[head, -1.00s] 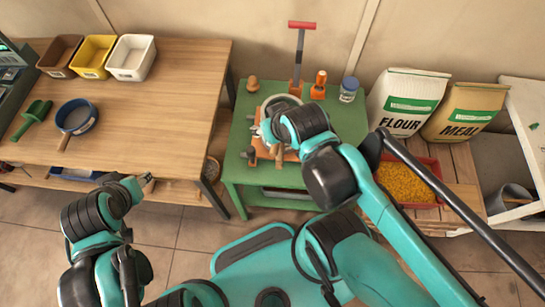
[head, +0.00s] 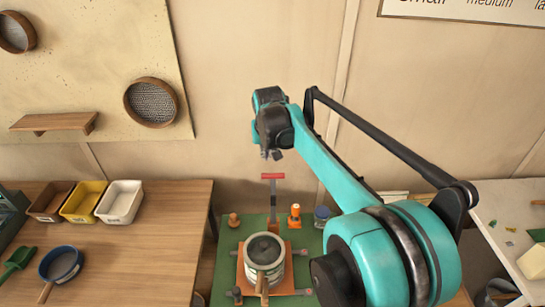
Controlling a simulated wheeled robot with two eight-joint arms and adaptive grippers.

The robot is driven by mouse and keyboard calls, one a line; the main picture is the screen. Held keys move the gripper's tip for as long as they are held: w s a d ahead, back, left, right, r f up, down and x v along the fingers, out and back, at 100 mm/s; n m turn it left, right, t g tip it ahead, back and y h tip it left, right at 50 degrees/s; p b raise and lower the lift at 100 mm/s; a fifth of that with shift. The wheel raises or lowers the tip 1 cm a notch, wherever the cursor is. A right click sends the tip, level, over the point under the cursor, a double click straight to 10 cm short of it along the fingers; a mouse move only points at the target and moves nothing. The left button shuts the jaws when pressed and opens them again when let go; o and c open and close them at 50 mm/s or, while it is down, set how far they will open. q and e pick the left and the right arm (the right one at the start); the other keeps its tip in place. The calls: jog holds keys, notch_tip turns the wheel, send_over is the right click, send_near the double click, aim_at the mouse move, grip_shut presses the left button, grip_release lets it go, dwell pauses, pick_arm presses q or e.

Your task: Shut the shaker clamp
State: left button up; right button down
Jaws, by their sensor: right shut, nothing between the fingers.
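The shaker (head: 240,277) stands on the green table, with an orange base and a round, pale-rimmed sieve (head: 265,262) on top holding dark contents. A post with a red T-shaped handle (head: 273,176) stands upright behind it; I take this for the clamp lever. My right gripper (head: 272,155) is shut and empty. It shows above the red handle, against the wall, pointing down, with a gap between them in the picture. My left gripper is out of view. My right arm hides the table's right part.
Orange-capped bottle (head: 295,215), blue-lidded jar (head: 321,215) and wooden knob (head: 234,219) stand on the green table (head: 226,258). The wooden bench (head: 140,260) at left holds bins, a blue sieve (head: 62,264) and a green scoop (head: 18,260). A white-topped table (head: 490,215) is at right.

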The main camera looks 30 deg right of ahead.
pick_arm(q)
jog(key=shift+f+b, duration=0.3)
jog(key=shift+b, duration=0.4)
pick_arm(e)
jog(key=s+d+x, duration=0.1)
jog(key=d+x, duration=0.1)
jog(key=x, duration=0.7)
jog(key=shift+f+m+g, duration=0.25)
jog(key=shift+m+g, duration=0.05)
jog(key=shift+m, duration=0.1)
jog(key=shift+s, duration=0.2)
